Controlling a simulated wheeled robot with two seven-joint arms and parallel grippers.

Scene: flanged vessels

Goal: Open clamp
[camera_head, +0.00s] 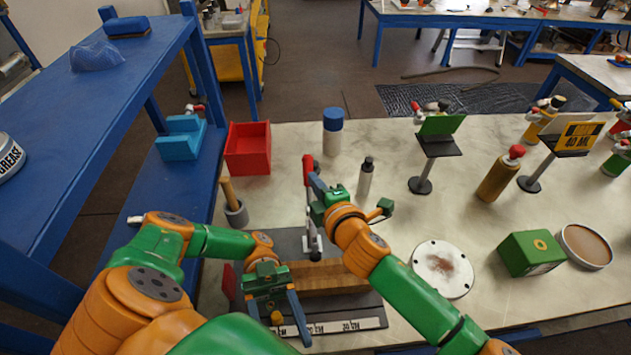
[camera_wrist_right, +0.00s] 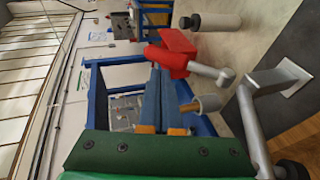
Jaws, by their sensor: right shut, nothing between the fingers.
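The clamp has an upright red handle (camera_head: 308,170) and a metal body (camera_head: 312,242) on a dark base plate beside a wooden block (camera_head: 330,278). In the right wrist view the handle (camera_wrist_right: 165,60) and the bent metal arm (camera_wrist_right: 262,95) show close by. My right gripper (camera_head: 314,182) is shut and empty beside the handle; its blue fingers (camera_wrist_right: 165,100) lie together in the wrist view. I cannot tell whether they touch the handle. My left gripper (camera_head: 275,318) is open and empty low over the front left of the base plate.
A mortar with pestle (camera_head: 236,213) and a red bin (camera_head: 248,150) stand left of the clamp. A black-capped bottle (camera_head: 365,180) and a blue-capped jar (camera_head: 332,135) stand behind. A round flange (camera_head: 442,270) and a green box (camera_head: 531,252) lie to the right.

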